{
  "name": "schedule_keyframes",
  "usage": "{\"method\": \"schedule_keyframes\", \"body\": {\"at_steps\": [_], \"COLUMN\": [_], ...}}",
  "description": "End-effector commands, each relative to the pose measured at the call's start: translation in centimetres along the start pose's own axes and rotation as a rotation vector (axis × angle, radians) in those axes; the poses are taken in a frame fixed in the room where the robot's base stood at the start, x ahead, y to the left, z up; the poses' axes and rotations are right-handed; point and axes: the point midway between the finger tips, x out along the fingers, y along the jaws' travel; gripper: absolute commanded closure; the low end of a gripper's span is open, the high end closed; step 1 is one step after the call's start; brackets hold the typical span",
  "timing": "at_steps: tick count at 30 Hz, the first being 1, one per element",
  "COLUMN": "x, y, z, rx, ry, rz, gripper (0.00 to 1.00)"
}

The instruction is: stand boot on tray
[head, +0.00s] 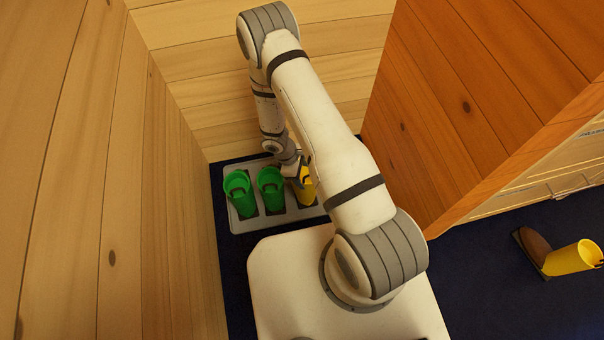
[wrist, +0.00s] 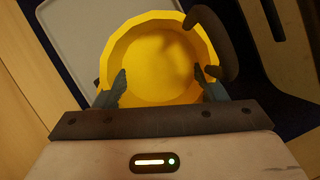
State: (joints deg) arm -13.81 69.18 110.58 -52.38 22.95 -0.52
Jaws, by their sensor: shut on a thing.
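A yellow boot (head: 307,191) is held upright by my gripper (head: 298,177), over the right part of the grey tray (head: 264,223). I cannot tell whether its sole touches the tray. In the wrist view I look down into the open top of the yellow boot (wrist: 160,55). My gripper's two fingers (wrist: 161,82) are shut on its near rim, and a dark loop or edge shows at its right. A pale part of the tray (wrist: 75,35) shows behind it. My arm hides part of the boot and tray in the head view.
Two green boots (head: 239,190) (head: 271,188) stand upright on the tray, left of the held boot. Wooden walls close in at the left, back and right. Another yellow boot (head: 572,258) with a brown foot lies on its side on the dark floor at right.

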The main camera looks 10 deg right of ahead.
Motion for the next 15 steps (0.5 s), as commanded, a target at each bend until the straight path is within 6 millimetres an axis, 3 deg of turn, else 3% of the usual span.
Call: {"method": "schedule_keyframes", "body": {"at_steps": [6,7,15], "x": [0.36,0.24,0.21], "y": [0.0,-0.02,-0.01], "z": [-0.11,-0.05,-0.02], "rx": [0.001,0.001,0.001], "ry": [-0.001,-0.001,-0.001], "rz": [0.0,-0.001,-0.001], "gripper": [0.94,0.33,0.14]}}
